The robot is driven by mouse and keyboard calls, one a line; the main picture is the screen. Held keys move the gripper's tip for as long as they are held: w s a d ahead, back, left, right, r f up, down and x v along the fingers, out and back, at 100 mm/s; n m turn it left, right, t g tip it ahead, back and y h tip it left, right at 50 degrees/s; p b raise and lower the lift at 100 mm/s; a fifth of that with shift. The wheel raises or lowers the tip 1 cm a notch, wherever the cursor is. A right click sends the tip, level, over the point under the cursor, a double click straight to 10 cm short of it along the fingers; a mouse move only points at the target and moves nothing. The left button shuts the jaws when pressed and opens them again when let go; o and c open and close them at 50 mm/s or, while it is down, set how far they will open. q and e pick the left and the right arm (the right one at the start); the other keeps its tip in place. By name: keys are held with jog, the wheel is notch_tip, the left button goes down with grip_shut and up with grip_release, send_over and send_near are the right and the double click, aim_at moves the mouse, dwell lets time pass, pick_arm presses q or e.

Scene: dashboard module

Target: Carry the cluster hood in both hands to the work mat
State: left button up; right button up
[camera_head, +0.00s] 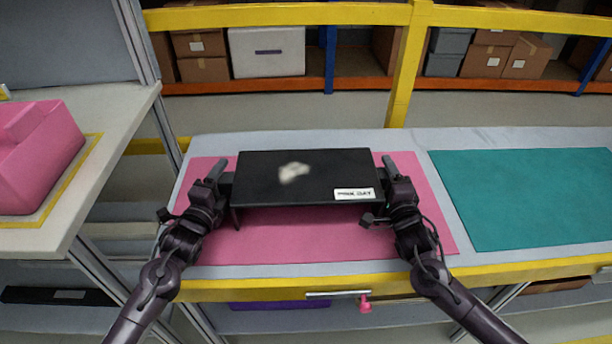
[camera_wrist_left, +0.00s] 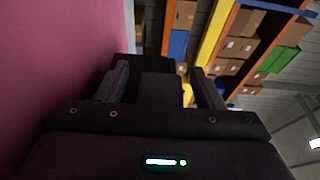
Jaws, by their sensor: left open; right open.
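The cluster hood (camera_head: 320,180) is a black, flat-topped piece with short legs and a white label at its front right. It stands on the pink mat (camera_head: 300,245). My left gripper (camera_head: 221,178) is at its left end, with open jaws on either side of a dark end tab. In the left wrist view, my left gripper (camera_wrist_left: 163,85) shows a finger on each side of that dark tab (camera_wrist_left: 158,88). My right gripper (camera_head: 385,178) is open at the hood's right end; its contact there is hidden. A teal mat (camera_head: 530,195) lies bare to the right. I cannot tell which mat is the work mat.
A pink bin (camera_head: 40,150) stands on a side table at the left. A yellow rail (camera_head: 280,17) and shelves with boxes are behind. The teal mat's surface is clear.

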pick_arm(q)
jog(key=shift+w+d, duration=0.1)
jog(key=shift+w, duration=0.2)
pick_arm(e)
jog(key=shift+w, duration=0.3)
pick_arm(q)
jog(key=shift+c, duration=0.4)
pick_arm(e)
jog(key=shift+c, duration=0.4)
pick_arm(q)
grip_shut()
pick_arm(e)
grip_shut()
pick_arm(q)
jog(key=shift+r, duration=0.1)
pick_arm(e)
jog(key=shift+r, duration=0.1)
